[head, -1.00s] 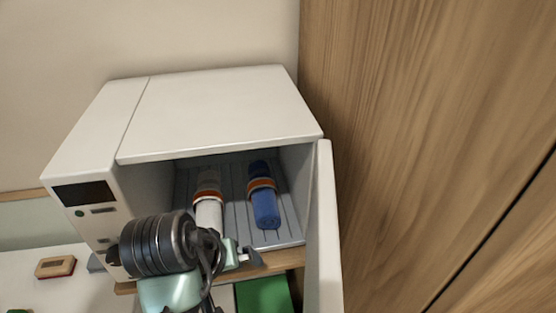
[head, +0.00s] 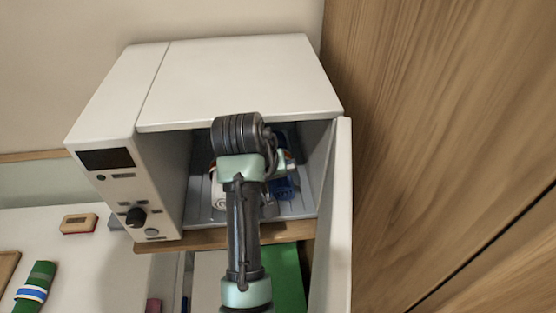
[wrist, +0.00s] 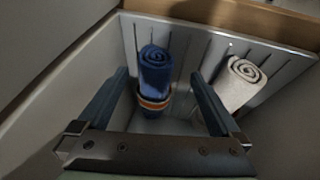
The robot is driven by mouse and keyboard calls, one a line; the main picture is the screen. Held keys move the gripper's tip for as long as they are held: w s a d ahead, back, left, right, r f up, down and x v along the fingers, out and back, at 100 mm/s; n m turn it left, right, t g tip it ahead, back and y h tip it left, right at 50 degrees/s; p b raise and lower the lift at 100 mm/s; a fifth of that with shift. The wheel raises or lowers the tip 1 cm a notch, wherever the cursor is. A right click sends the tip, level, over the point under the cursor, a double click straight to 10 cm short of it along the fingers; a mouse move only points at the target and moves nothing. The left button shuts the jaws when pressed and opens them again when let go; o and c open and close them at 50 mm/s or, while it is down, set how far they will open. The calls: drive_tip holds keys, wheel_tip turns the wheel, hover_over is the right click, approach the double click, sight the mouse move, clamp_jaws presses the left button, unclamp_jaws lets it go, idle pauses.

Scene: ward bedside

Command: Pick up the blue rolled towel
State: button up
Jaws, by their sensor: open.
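The blue rolled towel (wrist: 156,68) lies on the ribbed floor of the white open-fronted cabinet, with an orange-and-white band around it. In the head view the towel (head: 284,188) is partly hidden behind my arm. My gripper (wrist: 160,75) is open and empty, its two fingers on either side of the towel in the wrist view, with gaps to both. I cannot tell how far above the towel the fingertips are. In the head view the fingers are hidden behind my wrist, which is at the cabinet opening.
A white rolled towel (wrist: 242,82) lies beside the blue one, close to one finger. The cabinet (head: 240,80) has side walls, a roof and an open door (head: 335,220) on the right. A green banded roll (head: 36,285) lies on the counter at left.

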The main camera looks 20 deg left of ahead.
sight(279, 184)
drive_tip(key=shift+w+r, duration=0.1)
drive_tip(key=shift+w, duration=0.35)
drive_tip(key=p+x, duration=0.2)
drive_tip(key=x, duration=0.3)
drive_tip(key=shift+c, duration=0.3)
drive_tip(key=c, duration=1.2)
